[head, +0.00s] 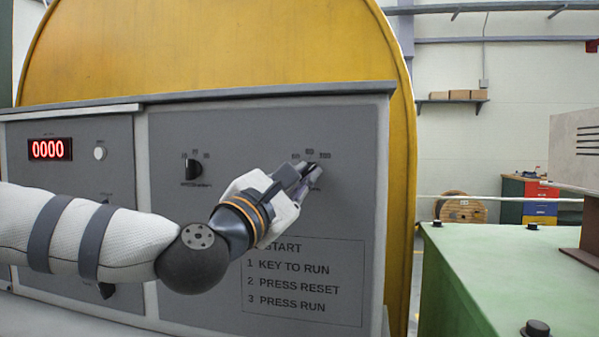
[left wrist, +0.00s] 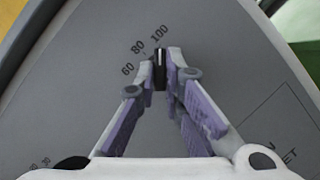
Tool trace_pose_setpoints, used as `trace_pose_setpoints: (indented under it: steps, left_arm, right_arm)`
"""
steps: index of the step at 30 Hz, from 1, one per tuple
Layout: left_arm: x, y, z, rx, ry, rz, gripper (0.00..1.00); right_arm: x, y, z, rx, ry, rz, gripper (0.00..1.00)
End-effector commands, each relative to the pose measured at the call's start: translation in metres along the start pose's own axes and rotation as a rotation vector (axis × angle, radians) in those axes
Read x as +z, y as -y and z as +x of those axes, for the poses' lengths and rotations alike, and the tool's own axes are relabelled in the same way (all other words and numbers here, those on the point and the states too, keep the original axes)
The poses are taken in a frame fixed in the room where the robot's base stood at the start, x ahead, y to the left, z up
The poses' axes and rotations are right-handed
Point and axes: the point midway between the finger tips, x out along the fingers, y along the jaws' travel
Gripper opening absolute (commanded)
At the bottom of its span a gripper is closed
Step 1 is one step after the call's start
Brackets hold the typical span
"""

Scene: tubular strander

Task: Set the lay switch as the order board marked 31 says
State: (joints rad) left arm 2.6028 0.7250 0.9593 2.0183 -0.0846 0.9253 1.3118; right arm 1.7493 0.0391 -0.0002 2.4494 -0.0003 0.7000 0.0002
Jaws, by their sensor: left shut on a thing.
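The lay switch is a dark knob (left wrist: 160,72) on the grey panel, with the marks 60, 80 and 100 around it. My left gripper (head: 305,176) is at this knob, and in the left wrist view its fingers (left wrist: 161,80) are closed on both sides of it. The knob's white line points up in that view, toward the 100 mark (left wrist: 160,33). In the head view the fingers hide most of the knob. The order board marked 31 is not in view. My right gripper is not in view.
A second dark knob (head: 194,169) with its own marks sits to the left. A red display (head: 50,149) reads 0000, with a white button (head: 99,153) beside it. Printed start steps (head: 303,275) are below my gripper. A green machine body (head: 500,280) stands at right.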

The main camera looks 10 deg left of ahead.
Motion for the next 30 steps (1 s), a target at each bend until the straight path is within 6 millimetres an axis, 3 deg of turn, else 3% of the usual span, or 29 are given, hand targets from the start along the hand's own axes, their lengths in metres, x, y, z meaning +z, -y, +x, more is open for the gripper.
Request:
trace_pose_setpoints:
  steps: [13, 15, 17, 26, 30]
  left_arm:
    - [0.003, -0.005, 0.001, 0.008, 0.005, 0.013, 0.0]
    - [0.003, -0.005, 0.001, 0.009, 0.005, 0.013, 0.2]
    - [0.003, -0.005, 0.001, 0.008, 0.005, 0.012, 0.29]
    - [0.001, -0.002, -0.001, 0.001, 0.002, 0.01, 0.29]
    - [0.001, -0.002, -0.022, 0.0, 0.003, 0.009, 0.29]
  right_arm:
    - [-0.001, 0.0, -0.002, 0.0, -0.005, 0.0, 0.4]
    - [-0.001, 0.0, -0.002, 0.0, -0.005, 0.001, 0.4]
    - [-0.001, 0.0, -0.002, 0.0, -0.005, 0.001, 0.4]
    - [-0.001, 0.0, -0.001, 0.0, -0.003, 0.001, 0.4]
    - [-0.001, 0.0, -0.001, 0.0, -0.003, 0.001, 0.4]
